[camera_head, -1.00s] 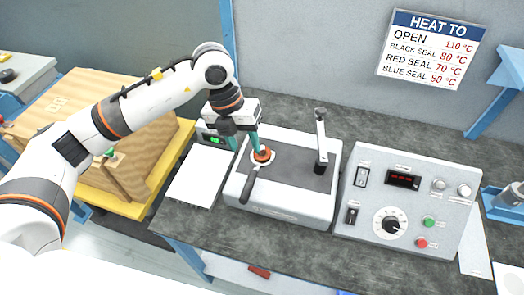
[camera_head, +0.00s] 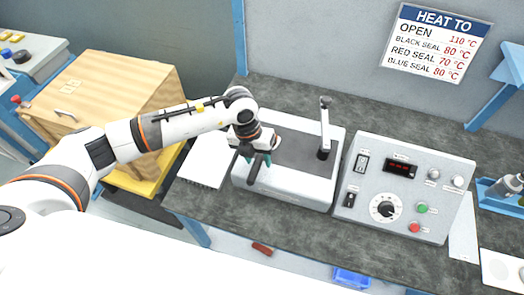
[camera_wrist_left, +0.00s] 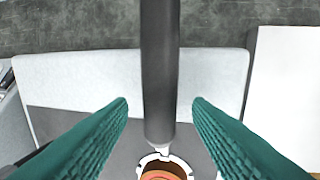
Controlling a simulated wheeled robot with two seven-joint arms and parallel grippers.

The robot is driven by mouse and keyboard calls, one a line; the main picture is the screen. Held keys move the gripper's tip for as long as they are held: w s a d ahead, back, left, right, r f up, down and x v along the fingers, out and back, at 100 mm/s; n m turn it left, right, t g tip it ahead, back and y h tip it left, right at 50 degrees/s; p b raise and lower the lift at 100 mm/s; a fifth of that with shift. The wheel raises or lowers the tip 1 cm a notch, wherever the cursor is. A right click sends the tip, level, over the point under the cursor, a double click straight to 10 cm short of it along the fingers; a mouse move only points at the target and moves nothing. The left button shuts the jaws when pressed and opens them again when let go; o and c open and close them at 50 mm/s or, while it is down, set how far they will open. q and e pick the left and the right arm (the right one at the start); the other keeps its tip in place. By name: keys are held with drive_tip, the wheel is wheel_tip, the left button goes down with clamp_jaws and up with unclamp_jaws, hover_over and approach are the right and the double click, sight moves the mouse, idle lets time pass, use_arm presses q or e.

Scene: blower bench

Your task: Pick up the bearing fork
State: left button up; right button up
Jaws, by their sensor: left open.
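The bearing fork has a dark handle (camera_wrist_left: 160,70) and a pale notched ring (camera_wrist_left: 146,160) at its end, with an orange-brown round part in the ring. It lies on the grey machine block on the bench. My left gripper (camera_wrist_left: 160,103) is open, with one green finger on each side of the handle and a gap on both sides. In the head view the left gripper (camera_head: 257,158) is above the block's left part and hides most of the fork. My right gripper is not in view.
An upright lever (camera_head: 325,130) stands on the block (camera_head: 290,198) to the right of my gripper. A control panel (camera_head: 400,190) stands further right.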

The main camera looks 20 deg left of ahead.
sight(258, 158)
use_arm(q)
drive_tip(key=shift+f, duration=0.15)
drive_tip(key=shift+c, duration=0.6)
clamp_jaws()
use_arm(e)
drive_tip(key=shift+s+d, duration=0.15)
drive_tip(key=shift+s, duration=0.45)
